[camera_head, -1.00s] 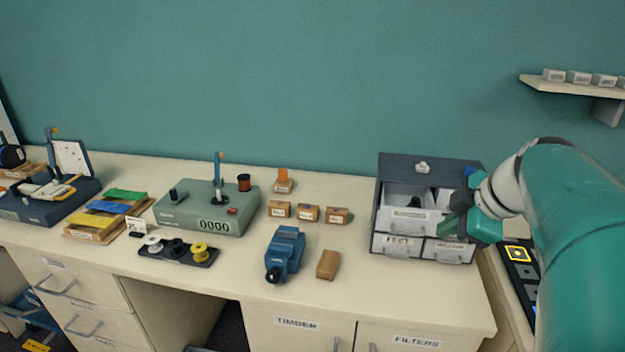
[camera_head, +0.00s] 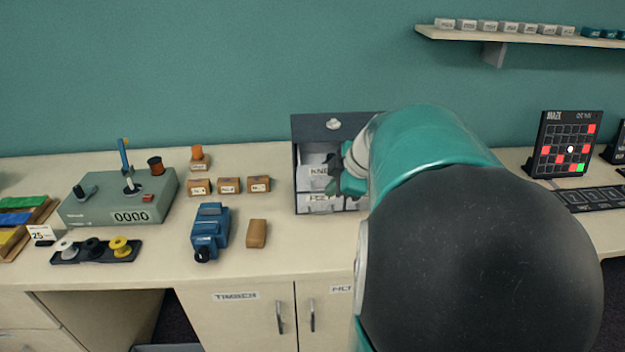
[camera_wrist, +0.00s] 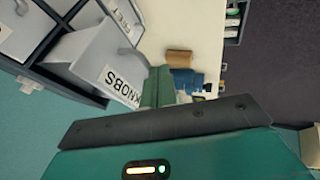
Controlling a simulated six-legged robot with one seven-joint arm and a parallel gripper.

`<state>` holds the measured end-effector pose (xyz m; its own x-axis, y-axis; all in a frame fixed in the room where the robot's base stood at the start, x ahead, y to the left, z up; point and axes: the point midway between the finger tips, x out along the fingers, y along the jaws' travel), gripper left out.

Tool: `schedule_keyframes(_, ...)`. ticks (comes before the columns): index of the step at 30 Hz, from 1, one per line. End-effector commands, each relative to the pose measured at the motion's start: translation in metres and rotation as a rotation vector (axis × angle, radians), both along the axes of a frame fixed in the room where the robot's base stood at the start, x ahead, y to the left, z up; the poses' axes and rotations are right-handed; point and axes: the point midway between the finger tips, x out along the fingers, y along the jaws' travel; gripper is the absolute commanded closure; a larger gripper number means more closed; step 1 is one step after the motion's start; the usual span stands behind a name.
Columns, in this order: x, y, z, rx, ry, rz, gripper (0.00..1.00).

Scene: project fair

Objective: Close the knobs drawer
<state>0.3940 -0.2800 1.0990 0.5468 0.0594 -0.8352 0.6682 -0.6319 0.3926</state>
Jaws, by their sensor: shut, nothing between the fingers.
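The knobs drawer stands pulled out of a dark grey drawer cabinet (camera_head: 310,122). Its label, reading KNOBS, and its pale front show in the wrist view (camera_wrist: 105,66). In the head view only part of the drawer front (camera_head: 316,171) shows, left of my gripper. My gripper (camera_head: 338,186) is shut and empty at the drawer's front right. In the wrist view its green fingers (camera_wrist: 157,86) are close beside the labelled front; whether they touch it, I cannot tell. My arm hides the cabinet's right part.
Another drawer (camera_head: 322,201) lies below the knobs drawer. A brown block (camera_head: 256,233), a blue vise-like device (camera_head: 210,232) and small labelled boxes (camera_head: 228,185) stand to the left on the bench. A shelf (camera_head: 500,38) hangs at upper right.

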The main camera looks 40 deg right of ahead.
Motion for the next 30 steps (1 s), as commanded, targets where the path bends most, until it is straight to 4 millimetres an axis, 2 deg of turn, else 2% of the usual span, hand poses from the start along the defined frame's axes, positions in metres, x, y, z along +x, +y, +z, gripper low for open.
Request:
schedule_keyframes(7, 0.001, -0.001, 0.0, 0.0, 0.0, 0.0, 1.0)
schedule_keyframes(10, 0.008, -0.006, 0.0, 0.002, 0.0, 0.0, 1.0)
schedule_keyframes(21, 0.069, -0.047, -0.001, 0.0, 0.001, 0.002, 1.0)
schedule_keyframes(25, 0.083, -0.057, 0.0, 0.001, 0.001, 0.0, 1.0)
schedule_keyframes(30, 0.089, -0.061, 0.0, -0.001, 0.0, -0.002, 1.0)
